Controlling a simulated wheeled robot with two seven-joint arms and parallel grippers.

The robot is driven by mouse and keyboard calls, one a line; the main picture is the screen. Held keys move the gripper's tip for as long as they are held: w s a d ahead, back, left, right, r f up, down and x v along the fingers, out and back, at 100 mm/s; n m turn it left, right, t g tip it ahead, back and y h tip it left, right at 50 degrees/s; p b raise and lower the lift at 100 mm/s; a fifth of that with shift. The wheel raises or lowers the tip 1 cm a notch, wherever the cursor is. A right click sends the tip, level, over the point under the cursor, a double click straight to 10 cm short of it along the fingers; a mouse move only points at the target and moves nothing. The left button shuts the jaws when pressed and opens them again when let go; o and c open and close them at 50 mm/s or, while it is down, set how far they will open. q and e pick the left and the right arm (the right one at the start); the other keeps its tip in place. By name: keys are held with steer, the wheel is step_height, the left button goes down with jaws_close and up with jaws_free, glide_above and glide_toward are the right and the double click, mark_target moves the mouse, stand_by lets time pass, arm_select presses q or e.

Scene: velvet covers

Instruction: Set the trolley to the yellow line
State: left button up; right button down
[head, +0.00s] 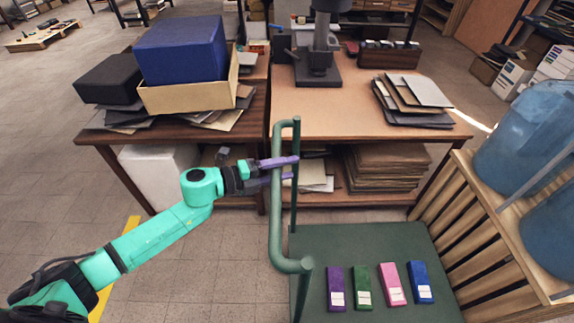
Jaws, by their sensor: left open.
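The trolley has a dark green deck (390,245) at the lower right and a green tubular handle (277,225) rising at its left side. My left gripper (294,168) is at the handle's upper part, with its two purple fingers open and spread across the bar. I cannot tell whether they touch it. The yellow line (131,224) is on the floor at the left, partly hidden behind my left arm. A wide gap of floor separates it from the trolley. My right gripper is not in view.
Purple, green, pink and blue boxes (392,284) lie on the deck. A wooden rack (481,225) with blue water bottles stands close at the right. Two tables (330,100) stand behind, the left one (183,135) holding boxes. Tiled floor (215,265) left of the trolley is clear.

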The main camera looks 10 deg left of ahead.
arm_select(q)
steer(key=shift+w+d+f, duration=0.1)
steer(key=shift+w+d, duration=0.1)
steer(key=shift+d, duration=0.1)
jaws_close()
steer(key=shift+a, duration=0.1)
stand_by(1.1)
